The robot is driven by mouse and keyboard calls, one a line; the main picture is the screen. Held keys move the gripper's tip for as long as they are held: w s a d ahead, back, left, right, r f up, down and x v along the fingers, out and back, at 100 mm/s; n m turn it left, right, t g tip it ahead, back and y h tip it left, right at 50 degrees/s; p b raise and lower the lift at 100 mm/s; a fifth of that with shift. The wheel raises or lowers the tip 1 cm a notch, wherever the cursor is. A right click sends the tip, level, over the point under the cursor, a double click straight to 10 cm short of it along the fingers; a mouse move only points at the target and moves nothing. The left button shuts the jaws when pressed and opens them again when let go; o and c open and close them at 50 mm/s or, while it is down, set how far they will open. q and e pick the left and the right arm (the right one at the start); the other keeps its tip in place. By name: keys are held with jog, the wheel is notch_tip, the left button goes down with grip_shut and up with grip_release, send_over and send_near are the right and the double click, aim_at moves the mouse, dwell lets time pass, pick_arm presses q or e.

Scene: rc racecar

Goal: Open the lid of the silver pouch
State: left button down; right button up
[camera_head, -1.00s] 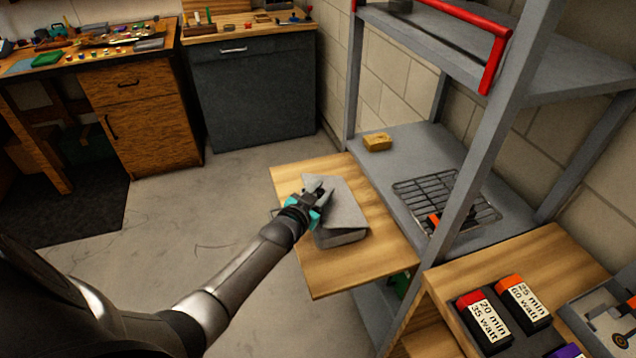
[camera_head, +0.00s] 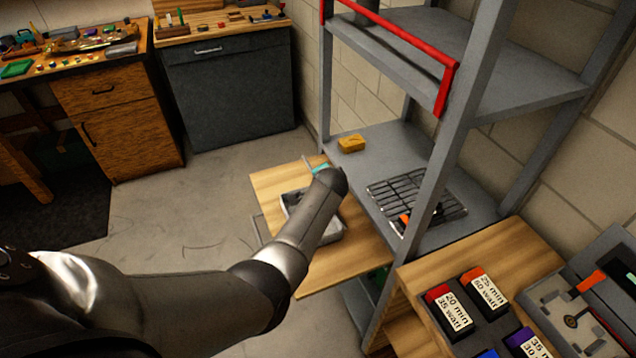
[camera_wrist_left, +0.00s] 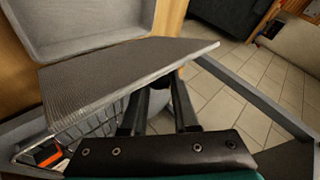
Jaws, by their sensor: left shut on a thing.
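The silver pouch (camera_head: 330,234) lies on a wooden board, partly hidden behind my left forearm; its raised rim and part of its inside show. In the left wrist view its shallow open body (camera_wrist_left: 75,30) is at the top left. The grey textured lid (camera_wrist_left: 130,78) stands away from the body as a tilted flat panel. My left gripper (camera_wrist_left: 160,92) has its fingers at the lid's lower edge and is shut on it. In the head view only a teal part of this gripper (camera_head: 320,168) shows past my arm. My right gripper is not in view.
The wooden board (camera_head: 350,262) adjoins a grey metal shelf (camera_head: 375,150) holding a yellow block (camera_head: 351,143) and a wire rack (camera_head: 418,192). A shelf post stands right of the board. Labelled battery packs (camera_head: 450,312) are at the lower right. Open floor lies left.

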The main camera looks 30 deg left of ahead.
pick_arm(q)
jog(key=shift+w+d+f+m+g+y+b, duration=0.1)
jog(key=shift+w+d+m+g+y+b, duration=0.25)
jog(key=shift+w+d+g+b, duration=0.45)
jog(key=shift+w+d+m+g+y+b, duration=0.3)
jog(key=shift+w+m+g+y+b, duration=0.15)
jog(key=shift+b, duration=0.7)
jog(key=c, duration=0.7)
grip_release()
jog(key=shift+o, duration=0.2)
